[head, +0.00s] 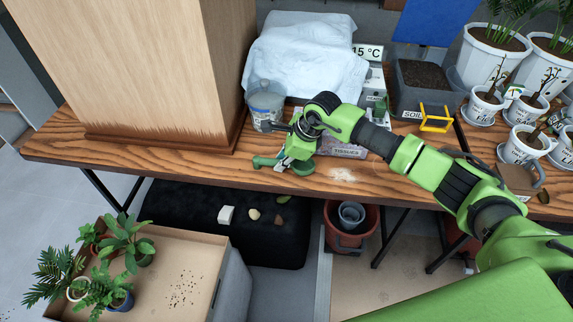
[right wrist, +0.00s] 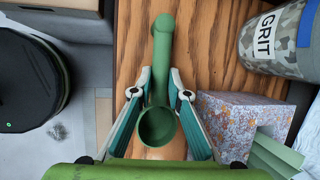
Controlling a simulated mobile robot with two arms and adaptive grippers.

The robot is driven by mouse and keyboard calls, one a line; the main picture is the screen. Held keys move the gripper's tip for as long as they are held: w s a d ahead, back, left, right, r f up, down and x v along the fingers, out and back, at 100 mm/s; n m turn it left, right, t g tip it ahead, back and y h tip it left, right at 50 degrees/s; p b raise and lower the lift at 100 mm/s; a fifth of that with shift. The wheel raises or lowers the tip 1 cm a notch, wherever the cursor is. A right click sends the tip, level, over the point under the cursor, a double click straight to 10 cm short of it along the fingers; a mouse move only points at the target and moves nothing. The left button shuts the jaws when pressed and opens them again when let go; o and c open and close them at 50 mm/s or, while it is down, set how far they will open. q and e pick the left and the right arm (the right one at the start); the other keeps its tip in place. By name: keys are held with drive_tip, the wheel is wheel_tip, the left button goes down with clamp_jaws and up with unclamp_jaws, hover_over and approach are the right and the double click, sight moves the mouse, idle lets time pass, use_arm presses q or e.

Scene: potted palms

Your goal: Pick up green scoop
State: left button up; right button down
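The green scoop (right wrist: 163,52) lies along the wooden table's front edge, its handle pointing up in the right wrist view and its round cup (right wrist: 158,127) nearest the camera. In the head view the scoop (head: 264,162) shows as a green shape, handle to the left. My right gripper (right wrist: 161,74) is low over the table, its fingertips close against both sides of the handle, near the cup. It looks shut on the handle. In the head view the right gripper (head: 290,160) hides part of the scoop. My left gripper is not in view.
A grit container (head: 264,108) and a speckled box (head: 342,149) stand close behind the gripper. A large wooden box (head: 160,70) is to the left. A soil bin (head: 420,90), a yellow frame (head: 435,119) and potted palms fill the right.

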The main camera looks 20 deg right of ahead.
idle(0.3)
drive_tip(key=shift+r+p, duration=0.35)
drive_tip(key=shift+r, duration=0.3)
wheel_tip(320, 180, up, 2)
drive_tip(key=shift+r+p, duration=0.25)
drive_tip(key=shift+p, duration=0.4)
drive_tip(key=s+a+r+p, duration=0.3)
drive_tip(key=s+r+p, duration=0.5)
drive_tip(key=s, duration=0.5)
drive_tip(key=shift+s+a+r, duration=0.25)
drive_tip(key=shift+s+r, duration=0.05)
drive_tip(key=shift+r, duration=0.3)
